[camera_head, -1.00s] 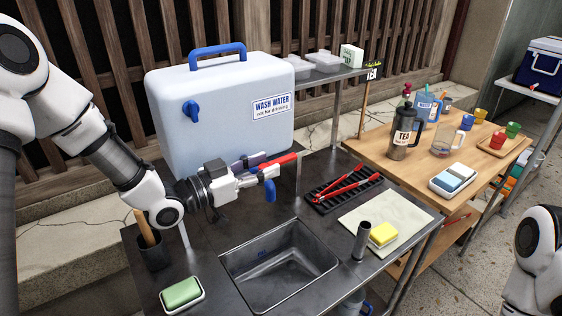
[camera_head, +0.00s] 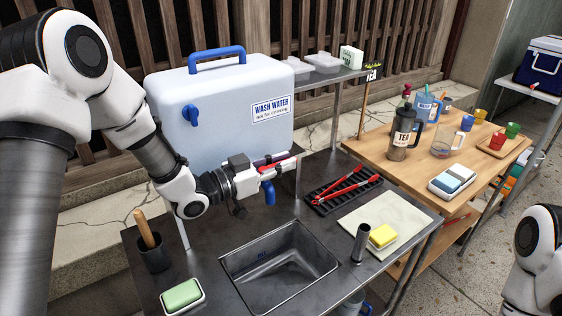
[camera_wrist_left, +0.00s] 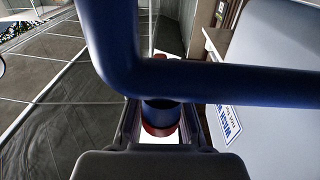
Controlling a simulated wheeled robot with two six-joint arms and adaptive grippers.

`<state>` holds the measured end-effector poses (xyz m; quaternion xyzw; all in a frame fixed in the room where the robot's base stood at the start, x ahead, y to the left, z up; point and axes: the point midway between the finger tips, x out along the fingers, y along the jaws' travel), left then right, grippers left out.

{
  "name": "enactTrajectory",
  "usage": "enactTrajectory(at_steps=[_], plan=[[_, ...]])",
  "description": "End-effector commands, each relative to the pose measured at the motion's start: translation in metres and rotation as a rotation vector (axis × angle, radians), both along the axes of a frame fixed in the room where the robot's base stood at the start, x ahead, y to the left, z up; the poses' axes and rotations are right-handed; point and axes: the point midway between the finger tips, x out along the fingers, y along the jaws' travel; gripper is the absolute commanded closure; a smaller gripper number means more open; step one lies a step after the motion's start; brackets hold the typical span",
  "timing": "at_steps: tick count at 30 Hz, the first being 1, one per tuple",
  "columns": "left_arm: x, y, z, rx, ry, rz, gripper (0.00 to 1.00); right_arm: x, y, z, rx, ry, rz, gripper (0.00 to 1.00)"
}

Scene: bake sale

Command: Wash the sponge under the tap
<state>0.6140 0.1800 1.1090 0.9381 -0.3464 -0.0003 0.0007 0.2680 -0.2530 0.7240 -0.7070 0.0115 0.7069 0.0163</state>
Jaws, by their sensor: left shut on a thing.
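A yellow sponge-like block (camera_head: 383,235) lies on a pale board right of the metal sink (camera_head: 280,266). The blue tap spout (camera_head: 268,192) hangs from the white wash water tank (camera_head: 215,125), above the sink's back edge. My left gripper (camera_head: 280,163) is at the tap, shut on its handle, which has red on it (camera_head: 283,164). In the left wrist view, the blue tap pipe (camera_wrist_left: 225,82) crosses close in front, and a blue and red piece (camera_wrist_left: 160,115) sits between the fingers. No water stream shows. My right gripper is out of view.
A green block (camera_head: 181,294) sits in a white dish at the sink's left front. A dark cup (camera_head: 153,257) holds a wooden handle. Red tongs (camera_head: 348,188) lie on a black rack. A dark upright cylinder (camera_head: 361,242) stands beside the yellow block. The sink is empty.

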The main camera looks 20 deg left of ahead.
Motion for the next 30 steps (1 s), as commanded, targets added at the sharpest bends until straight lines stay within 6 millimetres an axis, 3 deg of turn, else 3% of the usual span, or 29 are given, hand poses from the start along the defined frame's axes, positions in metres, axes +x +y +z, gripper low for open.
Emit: enactTrajectory(at_steps=[9, 18, 19, 21, 30], plan=[[-0.007, -0.006, 0.0017, 0.0, -0.003, -0.238, 1.0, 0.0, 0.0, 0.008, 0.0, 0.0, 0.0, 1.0], [-0.0081, -0.0067, 0.0008, 0.001, -0.002, -0.254, 1.0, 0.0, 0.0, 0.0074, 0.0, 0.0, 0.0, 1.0], [-0.0082, -0.0068, 0.0007, 0.001, -0.002, -0.254, 0.77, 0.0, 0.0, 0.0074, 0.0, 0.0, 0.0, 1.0], [-0.0082, -0.0068, 0.0007, 0.001, -0.002, -0.254, 0.58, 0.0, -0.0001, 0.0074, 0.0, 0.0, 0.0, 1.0], [-0.0087, -0.0057, 0.0005, 0.0, -0.002, -0.253, 0.58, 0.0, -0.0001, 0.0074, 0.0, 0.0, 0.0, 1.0]])
